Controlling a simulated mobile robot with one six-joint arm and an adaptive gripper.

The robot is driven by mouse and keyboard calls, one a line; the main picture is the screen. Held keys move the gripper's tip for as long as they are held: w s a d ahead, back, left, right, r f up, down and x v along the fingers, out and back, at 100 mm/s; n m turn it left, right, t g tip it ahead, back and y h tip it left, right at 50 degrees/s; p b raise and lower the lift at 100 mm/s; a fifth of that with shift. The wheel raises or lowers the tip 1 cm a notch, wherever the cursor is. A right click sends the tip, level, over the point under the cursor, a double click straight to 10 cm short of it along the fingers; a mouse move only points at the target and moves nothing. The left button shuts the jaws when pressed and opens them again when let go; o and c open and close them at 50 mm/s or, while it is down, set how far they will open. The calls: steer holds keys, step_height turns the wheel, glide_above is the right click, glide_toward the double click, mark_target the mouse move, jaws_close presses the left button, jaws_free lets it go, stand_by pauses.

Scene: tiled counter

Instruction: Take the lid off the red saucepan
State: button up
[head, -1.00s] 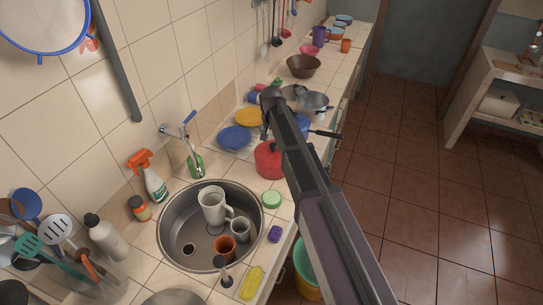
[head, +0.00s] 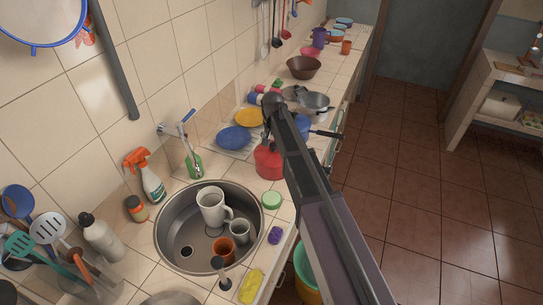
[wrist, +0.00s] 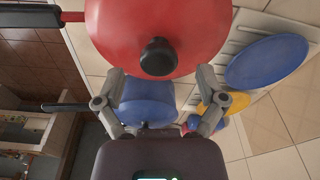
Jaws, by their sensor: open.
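The red saucepan (head: 268,163) stands on the counter just beyond the sink, partly hidden by my arm in the head view. In the wrist view its red lid (wrist: 205,35) fills the top, with a round black knob (wrist: 158,57) on it. The pan's black handle (wrist: 30,17) points left there. My gripper (wrist: 161,75) is open and empty. Its fingertips lie on either side of the knob in the picture, just below it. I cannot tell how far above the lid they are.
A blue pan (wrist: 148,108) with a black handle stands close to the red saucepan. A blue plate (head: 234,138) and a yellow plate (head: 248,117) are on a rack toward the wall. The sink (head: 172,240) holds mugs. A green round item (head: 271,200) lies near the saucepan.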

steer(key=shift+w+f+b, duration=0.15)
steer(key=shift+f+b, duration=0.8)
steer(key=shift+f, duration=0.3)
jaws_close()
